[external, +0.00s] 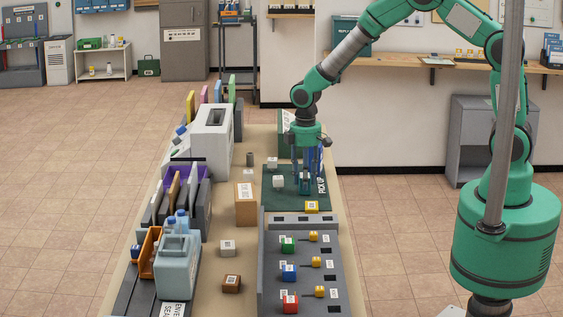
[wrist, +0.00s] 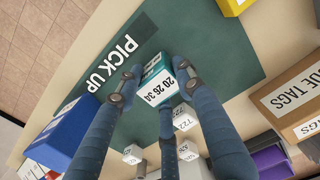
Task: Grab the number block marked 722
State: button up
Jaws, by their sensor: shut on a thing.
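My gripper (external: 305,182) is low over the dark green pick-up mat (external: 318,201), its fingers closed around a teal and white block (wrist: 157,80). In the wrist view the gripper (wrist: 160,88) has fingers on several sides of this block, and its white label reads like 20 26 34, not 722. White blocks stand beside it: one near the mat's edge (wrist: 184,118) and another behind a finger (wrist: 188,151). Part of a marking like 722 shows there, but the fingers hide some of it. In the external view two white blocks (external: 278,181) (external: 272,163) are left of the gripper.
A yellow block (external: 312,206) lies at the mat's near edge. A brown tag box (external: 246,204) stands left of the mat. A grey panel (external: 335,270) with coloured blocks is in front. A white machine (external: 211,137) and divided bins stand further left.

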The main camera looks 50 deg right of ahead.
jog(key=shift+f, duration=0.15)
jog(key=o, duration=1.2)
jog(key=shift+o, duration=0.2)
notch_tip(320, 180, up, 12)
jog(key=p, duration=0.2)
dwell(0.4)
jog(key=shift+r, duration=0.2)
